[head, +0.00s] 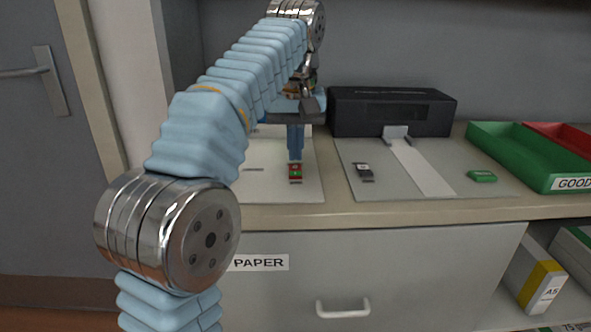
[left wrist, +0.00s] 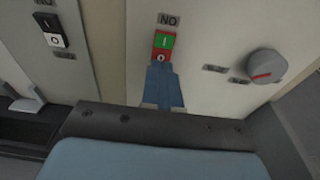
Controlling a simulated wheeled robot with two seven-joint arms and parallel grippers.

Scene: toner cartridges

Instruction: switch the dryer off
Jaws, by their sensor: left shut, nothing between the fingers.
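A small red and green switch (head: 295,175) sits near the front edge of a pale panel on the counter. It also shows in the left wrist view (left wrist: 163,42), its green key beside a label and its red key nearer my fingers. My left gripper (head: 295,158) is shut and empty, pointing down just behind the switch. In the left wrist view its blue fingertips (left wrist: 160,66) are right at the red key and cover part of it; I cannot tell whether they touch. No part in view is clearly marked as the dryer. My right gripper is not in view.
A grey dial (left wrist: 266,66) with a red mark is on the same panel. A black and white switch (head: 363,172) lies on the neighbouring panel, before a black machine (head: 390,112). A green tray (head: 530,155) and a small green block (head: 482,176) are at right.

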